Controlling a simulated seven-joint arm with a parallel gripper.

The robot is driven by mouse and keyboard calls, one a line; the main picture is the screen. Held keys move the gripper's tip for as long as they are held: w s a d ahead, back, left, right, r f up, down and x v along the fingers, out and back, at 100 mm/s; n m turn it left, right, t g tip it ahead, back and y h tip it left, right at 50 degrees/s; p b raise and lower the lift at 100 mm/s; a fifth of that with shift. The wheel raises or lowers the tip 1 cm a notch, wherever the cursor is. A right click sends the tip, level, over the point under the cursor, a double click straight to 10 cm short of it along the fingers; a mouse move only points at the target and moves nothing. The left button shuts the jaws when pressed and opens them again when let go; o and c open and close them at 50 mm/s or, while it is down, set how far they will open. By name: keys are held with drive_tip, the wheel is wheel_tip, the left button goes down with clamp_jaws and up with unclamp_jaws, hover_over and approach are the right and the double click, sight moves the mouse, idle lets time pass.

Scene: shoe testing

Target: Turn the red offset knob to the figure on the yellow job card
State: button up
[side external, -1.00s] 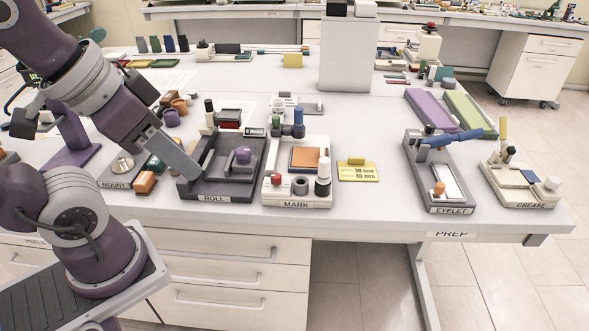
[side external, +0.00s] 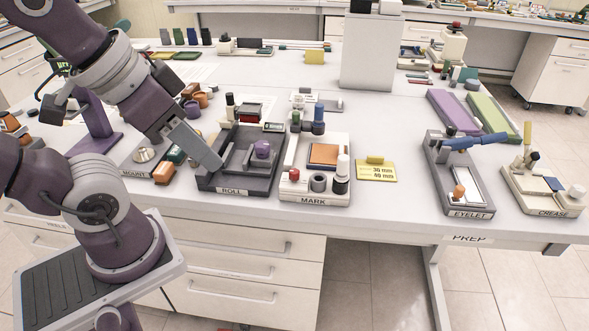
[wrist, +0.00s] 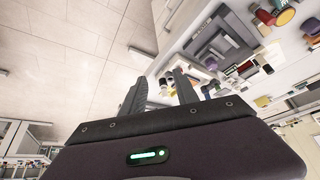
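The small red knob (side external: 294,174) sits at the front left of the white MARK station (side external: 312,199), beside a grey round part and a white-and-black post. Its setting is too small to read. The yellow job card (side external: 376,172) lies right of MARK with two lines in mm; the lower looks like 40 mm, the upper is unclear. My gripper (side external: 220,166) points down over the left part of the dark ROLL station, left of the red knob and apart from it. The wrist view shows its two fingers (wrist: 158,92) spread with nothing between them.
The dark ROLL station (side external: 236,190) with a purple knob stands between my gripper and MARK. Blue and dark upright posts (side external: 318,117) rise behind MARK. The EYELET station (side external: 468,213) and CREASE station (side external: 553,211) stand at right. Table between card and EYELET is clear.

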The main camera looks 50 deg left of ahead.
drive_tip(key=shift+o, duration=0.8)
drive_tip(key=n+g, duration=0.6)
drive_tip(key=n, duration=2.3)
hover_over(293, 171)
wheel_tip(293, 171, down, 10)
drive_tip(key=shift+d+f, duration=0.1)
drive_tip(key=shift+f, duration=0.15)
wheel_tip(293, 171, down, 7)
drive_tip(key=shift+r, duration=0.2)
drive_tip(key=shift+f, duration=0.25)
clamp_jaws()
